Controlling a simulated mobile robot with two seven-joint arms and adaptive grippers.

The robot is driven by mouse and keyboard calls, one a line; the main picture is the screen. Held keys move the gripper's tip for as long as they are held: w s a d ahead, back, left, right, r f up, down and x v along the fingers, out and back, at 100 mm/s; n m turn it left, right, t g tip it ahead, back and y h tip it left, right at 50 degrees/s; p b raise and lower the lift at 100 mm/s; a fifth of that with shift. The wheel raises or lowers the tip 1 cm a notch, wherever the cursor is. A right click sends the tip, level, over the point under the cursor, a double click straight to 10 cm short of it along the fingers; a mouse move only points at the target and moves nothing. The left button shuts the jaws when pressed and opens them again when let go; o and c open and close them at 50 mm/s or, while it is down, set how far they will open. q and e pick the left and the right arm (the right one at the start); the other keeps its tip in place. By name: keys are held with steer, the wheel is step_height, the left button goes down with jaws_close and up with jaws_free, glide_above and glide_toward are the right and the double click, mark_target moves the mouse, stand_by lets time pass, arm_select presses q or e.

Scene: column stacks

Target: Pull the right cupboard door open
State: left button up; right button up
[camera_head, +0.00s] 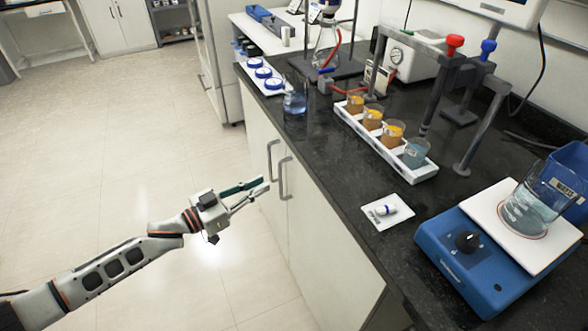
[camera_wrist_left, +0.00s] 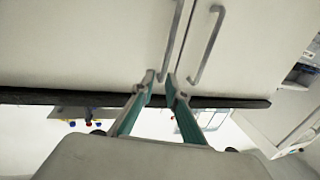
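The right cupboard door (camera_head: 314,246) is the nearer of two white doors under the dark counter and looks closed. Its grey bar handle (camera_head: 285,178) stands upright close to the left door's handle (camera_head: 270,160). My left gripper (camera_head: 265,184) is in front of the doors, its fingers parted by a narrow gap. In the left wrist view, which looks upside down, the fingertips (camera_wrist_left: 160,78) are at the end of the left-hand bar handle (camera_wrist_left: 171,38). That handle's end shows between the tips; I cannot tell whether they touch it. My right gripper is not in view.
The pale floor (camera_head: 130,175) before the doors is clear apart from my arm.

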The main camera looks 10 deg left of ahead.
arm_select(q)
steer(key=b+x, duration=0.1)
steer(key=x, duration=0.7)
steer(key=shift+w+a+r+h, duration=0.15)
steer(key=shift+w+h, duration=0.15)
steer(key=shift+w, duration=0.15)
jaws_close()
steer(key=shift+s, duration=0.1)
